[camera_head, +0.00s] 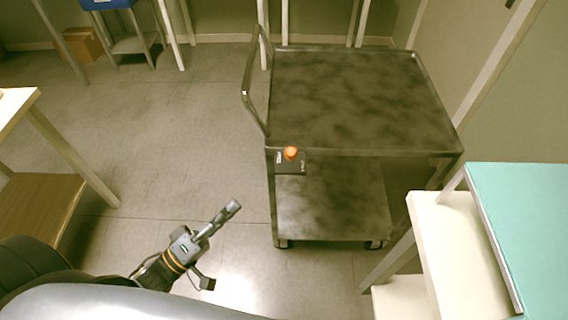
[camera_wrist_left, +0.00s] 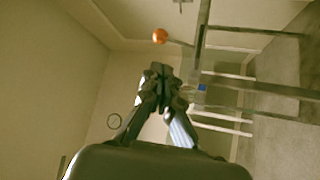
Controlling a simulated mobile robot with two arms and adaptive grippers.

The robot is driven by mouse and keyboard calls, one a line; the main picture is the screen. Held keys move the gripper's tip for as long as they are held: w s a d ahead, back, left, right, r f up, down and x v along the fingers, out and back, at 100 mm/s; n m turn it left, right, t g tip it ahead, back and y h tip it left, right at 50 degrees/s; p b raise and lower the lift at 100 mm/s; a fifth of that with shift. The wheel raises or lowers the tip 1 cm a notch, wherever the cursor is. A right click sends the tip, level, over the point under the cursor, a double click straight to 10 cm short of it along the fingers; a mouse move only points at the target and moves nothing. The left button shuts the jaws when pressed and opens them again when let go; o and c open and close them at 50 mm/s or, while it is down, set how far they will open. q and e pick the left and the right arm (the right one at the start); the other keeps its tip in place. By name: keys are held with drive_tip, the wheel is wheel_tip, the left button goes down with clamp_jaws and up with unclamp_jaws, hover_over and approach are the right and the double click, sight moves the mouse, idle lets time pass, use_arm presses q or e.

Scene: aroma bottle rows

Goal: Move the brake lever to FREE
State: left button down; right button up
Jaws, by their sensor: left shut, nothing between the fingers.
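The brake lever shows as an orange knob (camera_head: 291,153) on a small dark label plate (camera_head: 289,167) at the near left corner of the dark metal cart (camera_head: 350,100). The plate carries small pale marks at both ends, too small to read. My left gripper (camera_head: 234,206) is shut and empty, in the air to the left of the cart and nearer to me than the knob. In the left wrist view the knob (camera_wrist_left: 160,36) is beyond the shut fingertips (camera_wrist_left: 160,70), apart from them. My right gripper is not in view.
The cart's push handle (camera_head: 250,85) rises on its left side. A white table (camera_head: 440,240) with a teal top (camera_head: 525,220) stands at the near right. A wooden shelf table (camera_head: 45,200) is at the left. Open floor (camera_head: 170,130) lies between it and the cart.

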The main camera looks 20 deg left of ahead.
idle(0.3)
use_arm(q)
drive_tip(key=p, duration=0.3)
approach(286, 158)
drive_tip(key=x, duration=0.5)
drive_tip(key=shift+w+d+r, duration=0.2)
drive_tip(key=shift+w+r, duration=0.05)
drive_tip(key=shift+r, duration=0.05)
drive_tip(key=shift+w+d+r, duration=0.1)
drive_tip(key=shift+w+d, duration=0.25)
drive_tip(key=shift+w, duration=0.2)
